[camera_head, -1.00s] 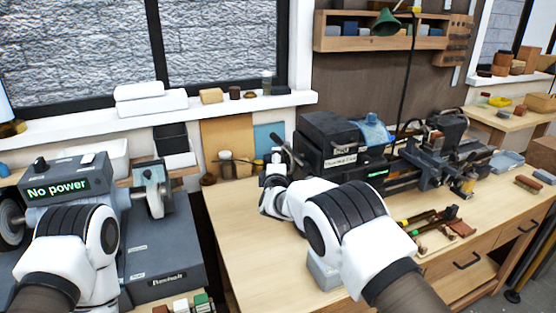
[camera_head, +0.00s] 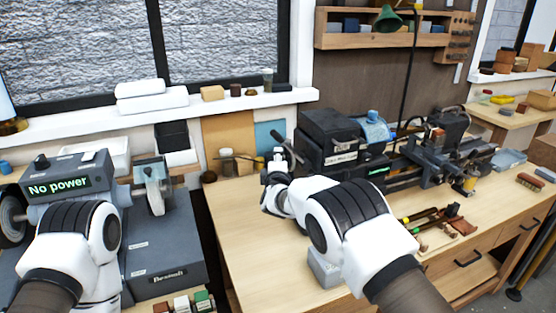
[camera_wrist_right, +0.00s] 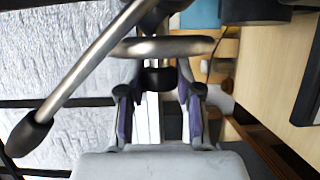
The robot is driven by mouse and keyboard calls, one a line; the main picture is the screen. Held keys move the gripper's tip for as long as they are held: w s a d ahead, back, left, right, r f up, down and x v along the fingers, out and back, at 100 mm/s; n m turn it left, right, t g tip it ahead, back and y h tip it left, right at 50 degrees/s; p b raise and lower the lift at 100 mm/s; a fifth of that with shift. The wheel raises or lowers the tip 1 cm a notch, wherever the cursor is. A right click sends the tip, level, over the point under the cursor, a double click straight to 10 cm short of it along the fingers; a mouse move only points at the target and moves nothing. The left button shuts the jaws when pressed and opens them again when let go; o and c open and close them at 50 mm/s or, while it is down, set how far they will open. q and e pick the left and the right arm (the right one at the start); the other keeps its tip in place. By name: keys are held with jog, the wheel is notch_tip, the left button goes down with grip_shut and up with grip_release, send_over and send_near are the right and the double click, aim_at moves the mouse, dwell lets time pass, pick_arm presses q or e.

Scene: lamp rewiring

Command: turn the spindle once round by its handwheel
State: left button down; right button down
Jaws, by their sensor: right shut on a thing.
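The handwheel (camera_head: 288,148) is at the left end of the dark lathe (camera_head: 345,150) and shows small in the head view. In the right wrist view its metal rim (camera_wrist_right: 180,46) crosses the top of the picture edge-on. A slanted metal bar (camera_wrist_right: 85,82) with a black end knob (camera_wrist_right: 30,133) crosses beside it. My right gripper (camera_head: 276,168) is at the handwheel. The spindle itself is hidden.
A grey machine (camera_head: 165,245) with a "No power" display stands at the left. A lamp with a green shade (camera_head: 388,19) hangs above the lathe. Tools (camera_head: 432,220) lie in front of the lathe. The bench (camera_head: 240,225) is clear left of my right arm.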

jog(key=shift+w+d+r, duration=0.1)
jog(key=shift+r, duration=0.15)
dwell(0.6)
jog(key=c, duration=0.8)
grip_release()
jog(key=shift+f, duration=0.2)
